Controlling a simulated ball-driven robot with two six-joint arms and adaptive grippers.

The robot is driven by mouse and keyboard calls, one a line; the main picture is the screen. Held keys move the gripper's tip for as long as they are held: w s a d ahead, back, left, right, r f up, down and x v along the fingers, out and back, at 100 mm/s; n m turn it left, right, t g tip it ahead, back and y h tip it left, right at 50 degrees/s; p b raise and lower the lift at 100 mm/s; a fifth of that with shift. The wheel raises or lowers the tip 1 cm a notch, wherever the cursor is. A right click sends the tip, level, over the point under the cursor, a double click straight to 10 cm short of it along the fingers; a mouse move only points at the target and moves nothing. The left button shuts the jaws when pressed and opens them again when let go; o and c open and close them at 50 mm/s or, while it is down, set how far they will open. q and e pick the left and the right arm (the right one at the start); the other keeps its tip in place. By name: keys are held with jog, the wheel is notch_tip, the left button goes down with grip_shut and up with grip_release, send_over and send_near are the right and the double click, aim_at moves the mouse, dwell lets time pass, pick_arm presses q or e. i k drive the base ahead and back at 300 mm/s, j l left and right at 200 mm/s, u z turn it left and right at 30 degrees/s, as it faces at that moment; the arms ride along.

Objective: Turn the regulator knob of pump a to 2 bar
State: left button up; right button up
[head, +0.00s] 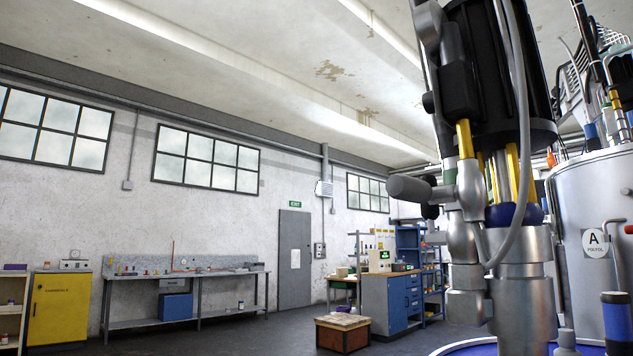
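A large drum pump (520,290) stands close in front of me at the right, with a black motor cylinder (508,85), yellow rods and a silver lower body. A grey hose runs down its front. Behind it is a silver tank (580,215) with a round label "A POLYOL" (595,243). I cannot tell whether this pump is pump a. I cannot make out a regulator knob or a pressure reading. Neither of my grippers shows in the head view.
A blue drum rim (470,345) lies below the pump. A blue-and-black cylinder (617,320) stands at the lower right. Farther back are a wooden-topped box (343,332), a blue workbench (385,300), a grey bench (125,323) and a yellow cabinet (60,310). The floor between them is open.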

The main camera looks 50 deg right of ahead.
aim_at(427, 98)
jog(key=i+j+z, duration=0.1)
jog(key=i+z, duration=0.15)
jog(key=i, duration=0.2)
jog(key=i+j+z, duration=0.25)
jog(key=i, duration=0.25)
jog(key=i+j+z, duration=0.3)
jog(key=i, duration=0.15)
jog(key=z, duration=2.55)
